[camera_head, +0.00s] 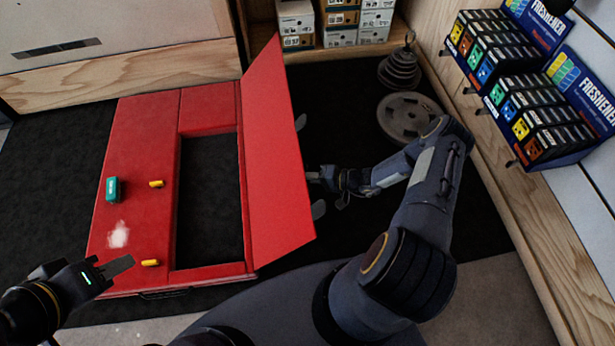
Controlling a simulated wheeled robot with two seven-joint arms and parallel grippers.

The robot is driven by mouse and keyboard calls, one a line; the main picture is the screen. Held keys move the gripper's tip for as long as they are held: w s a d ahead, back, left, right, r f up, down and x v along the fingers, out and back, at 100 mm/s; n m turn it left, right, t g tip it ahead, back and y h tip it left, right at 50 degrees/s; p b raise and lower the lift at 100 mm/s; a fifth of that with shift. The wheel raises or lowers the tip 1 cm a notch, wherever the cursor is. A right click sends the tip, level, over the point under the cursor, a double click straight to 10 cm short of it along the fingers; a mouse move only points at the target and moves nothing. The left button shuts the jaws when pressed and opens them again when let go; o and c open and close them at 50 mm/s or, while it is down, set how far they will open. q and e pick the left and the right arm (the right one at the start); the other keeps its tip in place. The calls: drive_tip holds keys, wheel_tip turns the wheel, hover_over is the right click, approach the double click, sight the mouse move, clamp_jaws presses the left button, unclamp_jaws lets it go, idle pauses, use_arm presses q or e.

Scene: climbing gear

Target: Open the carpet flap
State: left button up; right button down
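The red padded carpet piece (143,130) lies on dark flooring, with a rectangular opening that shows dark carpet. Its red flap (275,165) is raised along the right side of the opening and stands tilted up. My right gripper (316,177) is at the flap's far right face, near its middle. Its fingertips are partly hidden by the flap, so I cannot tell whether it touches or grips it. My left gripper (118,267) hovers at the lower left, near the front left corner of the red piece. It holds nothing visible, and its finger gap is unclear.
A teal block (113,190), two yellow pieces (156,184) (150,263) and a white powder patch (118,235) are on the red piece. Weight plates (408,117) lie behind right. Boxes (340,19) fill a back shelf. A product display (520,85) lines the right wall.

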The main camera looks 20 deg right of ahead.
sight(290, 179)
drive_tip(key=a+r+p, duration=0.2)
drive_tip(key=w+a+r+p, duration=0.1)
drive_tip(key=a+r+p, duration=0.1)
drive_tip(key=a+r, duration=0.1)
drive_tip(key=shift+w+a, duration=0.1)
drive_tip(key=shift+w, duration=0.05)
drive_tip(key=shift+w+a, duration=0.1)
drive_tip(key=shift+a, duration=0.1)
drive_tip(key=c, duration=1.8)
unclamp_jaws()
drive_tip(key=shift+d, duration=0.1)
drive_tip(key=shift+p+v, duration=0.7)
drive_tip(key=shift+v, duration=3.15)
